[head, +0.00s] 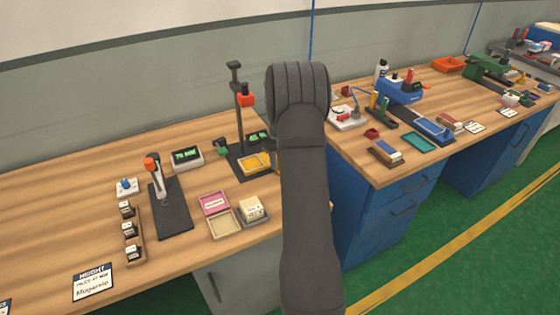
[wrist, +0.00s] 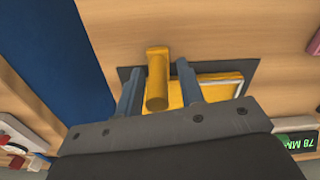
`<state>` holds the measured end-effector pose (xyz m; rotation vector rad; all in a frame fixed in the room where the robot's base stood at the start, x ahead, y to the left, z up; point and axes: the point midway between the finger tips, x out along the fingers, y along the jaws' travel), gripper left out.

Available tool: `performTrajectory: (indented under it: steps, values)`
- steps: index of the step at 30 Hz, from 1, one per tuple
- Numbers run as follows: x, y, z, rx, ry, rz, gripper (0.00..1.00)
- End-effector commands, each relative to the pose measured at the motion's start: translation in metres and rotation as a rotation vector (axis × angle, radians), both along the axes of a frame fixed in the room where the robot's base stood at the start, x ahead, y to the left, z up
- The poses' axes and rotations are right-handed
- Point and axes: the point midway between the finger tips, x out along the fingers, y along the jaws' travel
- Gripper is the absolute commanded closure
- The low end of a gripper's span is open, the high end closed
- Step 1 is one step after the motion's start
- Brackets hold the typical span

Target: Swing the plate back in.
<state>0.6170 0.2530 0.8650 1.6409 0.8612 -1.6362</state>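The yellow plate (head: 255,163) is on the dark base of a stand with a tall post (head: 239,115), in front of the post's foot. Its right side is partly hidden by my arm in the head view. In the wrist view the plate (wrist: 218,86) shows a pale rim, and a yellow handle (wrist: 157,82) stands beside it. My gripper (wrist: 158,88) is open, with one finger on each side of the handle and a small gap on both sides. The fingers are hidden behind my arm in the head view.
A display box (head: 187,158) and a second small stand (head: 168,200) are to the left. A pink tray (head: 214,203), a beige tray (head: 222,224) and a block of white labels (head: 252,208) lie in front. A blue cabinet (head: 385,215) is to the right.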

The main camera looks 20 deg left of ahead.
Motion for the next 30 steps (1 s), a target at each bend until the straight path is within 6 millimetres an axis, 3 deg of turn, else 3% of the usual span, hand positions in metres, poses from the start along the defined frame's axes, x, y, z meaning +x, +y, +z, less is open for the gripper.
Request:
performTrajectory:
  steps: [9, 14, 30]
  values:
    - [0.0, -0.001, 0.0, -0.002, 0.001, 0.0, 0.6]
    - [0.001, -0.001, 0.014, -0.001, -0.002, 0.0, 0.6]
    - [0.0, -0.001, 0.139, 0.001, -0.003, 0.0, 0.6]
